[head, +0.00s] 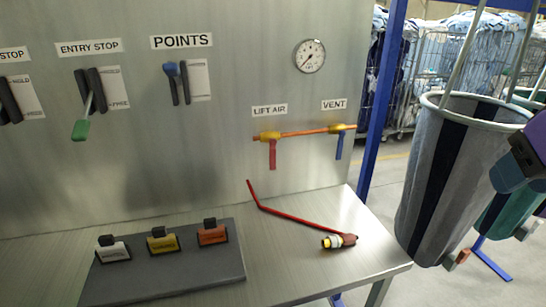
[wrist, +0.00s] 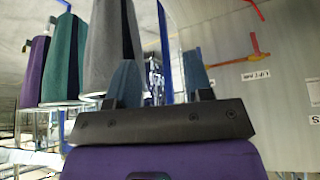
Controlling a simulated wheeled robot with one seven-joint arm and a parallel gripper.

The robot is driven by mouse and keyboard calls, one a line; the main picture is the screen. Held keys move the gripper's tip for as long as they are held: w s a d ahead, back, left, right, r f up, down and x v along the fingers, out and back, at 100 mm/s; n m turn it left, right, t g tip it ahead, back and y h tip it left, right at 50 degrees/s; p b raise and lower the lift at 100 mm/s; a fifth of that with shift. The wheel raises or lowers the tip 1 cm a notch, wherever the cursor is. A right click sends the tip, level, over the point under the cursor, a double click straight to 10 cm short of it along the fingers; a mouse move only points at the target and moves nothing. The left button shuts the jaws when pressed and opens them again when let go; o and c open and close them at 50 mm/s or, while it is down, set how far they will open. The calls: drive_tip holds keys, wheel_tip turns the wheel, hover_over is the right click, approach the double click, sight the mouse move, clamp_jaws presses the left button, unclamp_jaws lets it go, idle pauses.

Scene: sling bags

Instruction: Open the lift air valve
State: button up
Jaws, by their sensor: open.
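The lift air valve (head: 270,136) has a yellow body on an orange pipe, under the LIFT AIR label (head: 269,110). Its red handle (head: 272,155) hangs straight down, across the pipe. The valve also shows at the upper right of the wrist view (wrist: 254,62), which is upside down. My gripper (head: 512,176) is at the right edge of the head view, far right of the valve and in front of a hanging bag. In the wrist view its two blue fingers (wrist: 160,68) stand apart with nothing between them.
The vent valve (head: 339,143), with a blue handle, is just right on the same pipe. A gauge (head: 310,56) is above. A bent red hose (head: 300,217) lies on the steel bench (head: 290,262) below. A blue post (head: 380,100) and grey bag (head: 455,170) stand between panel and gripper.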

sight(273, 158)
drive_tip(key=w+a+f+n+t+y, duration=0.1)
drive_tip(key=w+a+f+t, duration=0.1)
drive_tip(key=w+a, duration=0.45)
drive_tip(key=w+a+f+n+t+y, duration=0.1)
drive_tip(key=w+a+f+t, duration=0.15)
drive_tip(key=w, duration=0.65)
drive_tip(key=w+a+f+n+t+y, duration=0.1)
drive_tip(key=w+a+f, duration=0.1)
drive_tip(key=w+a, duration=0.5)
drive_tip(key=w+a+f+t+y, duration=0.1)
drive_tip(key=w+a+f+t, duration=0.2)
drive_tip(key=a+f, duration=0.4)
drive_tip(key=w+a+f+t+y, duration=0.2)
drive_tip(key=w+a+f+t, duration=0.1)
drive_tip(key=a+f, duration=0.4)
drive_tip(key=shift+n, duration=0.3)
drive_tip(key=x, duration=1.1)
drive_tip(key=shift+w+d, duration=0.1)
clamp_jaws()
